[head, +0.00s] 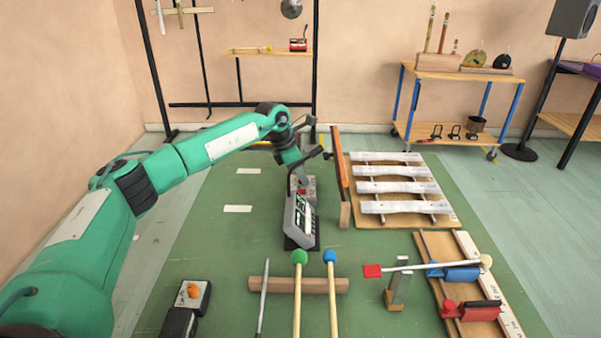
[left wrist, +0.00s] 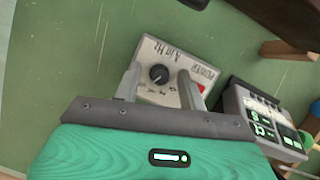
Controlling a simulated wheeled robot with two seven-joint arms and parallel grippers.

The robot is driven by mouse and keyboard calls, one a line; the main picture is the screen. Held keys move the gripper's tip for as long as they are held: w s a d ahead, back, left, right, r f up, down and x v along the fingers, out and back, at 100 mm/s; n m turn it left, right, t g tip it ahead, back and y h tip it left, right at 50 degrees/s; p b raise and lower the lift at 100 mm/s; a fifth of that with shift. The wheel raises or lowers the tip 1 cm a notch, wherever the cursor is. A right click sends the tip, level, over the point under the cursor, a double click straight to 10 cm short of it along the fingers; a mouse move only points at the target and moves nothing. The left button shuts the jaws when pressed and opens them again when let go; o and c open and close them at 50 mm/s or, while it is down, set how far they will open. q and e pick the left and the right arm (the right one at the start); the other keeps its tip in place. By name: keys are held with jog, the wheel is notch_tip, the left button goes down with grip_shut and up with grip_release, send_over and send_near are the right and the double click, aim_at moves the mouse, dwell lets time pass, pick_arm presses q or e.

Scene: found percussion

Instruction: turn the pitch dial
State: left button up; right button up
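The pitch dial (left wrist: 159,73) is a small black round knob on a light grey box (left wrist: 150,50) with printed lettering and a red button (left wrist: 201,87). In the head view the box (head: 310,188) is partly hidden behind my left gripper (head: 301,180), which points down over it. In the left wrist view the two fingers of my left gripper (left wrist: 160,80) are apart, one on each side of the dial. I see a gap between the fingers and the dial; whether either finger touches it I cannot tell. My right gripper is in neither view.
A grey device with a screen (head: 299,216) stands just in front of the box. A tall wooden board (head: 340,175) stands close on the right, beside a rack of pale bars (head: 392,186). Mallets (head: 299,285) lie across a wooden bar (head: 270,284) nearer to me.

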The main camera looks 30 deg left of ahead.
pick_arm(q)
jog(key=v, duration=1.3)
jog(key=shift+a+r+p, duration=0.15)
jog(key=shift+r+p, duration=0.2)
jog(key=shift+p, duration=0.05)
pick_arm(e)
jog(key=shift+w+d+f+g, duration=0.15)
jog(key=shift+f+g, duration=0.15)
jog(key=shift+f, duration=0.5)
pick_arm(q)
jog(key=shift+r, duration=0.1)
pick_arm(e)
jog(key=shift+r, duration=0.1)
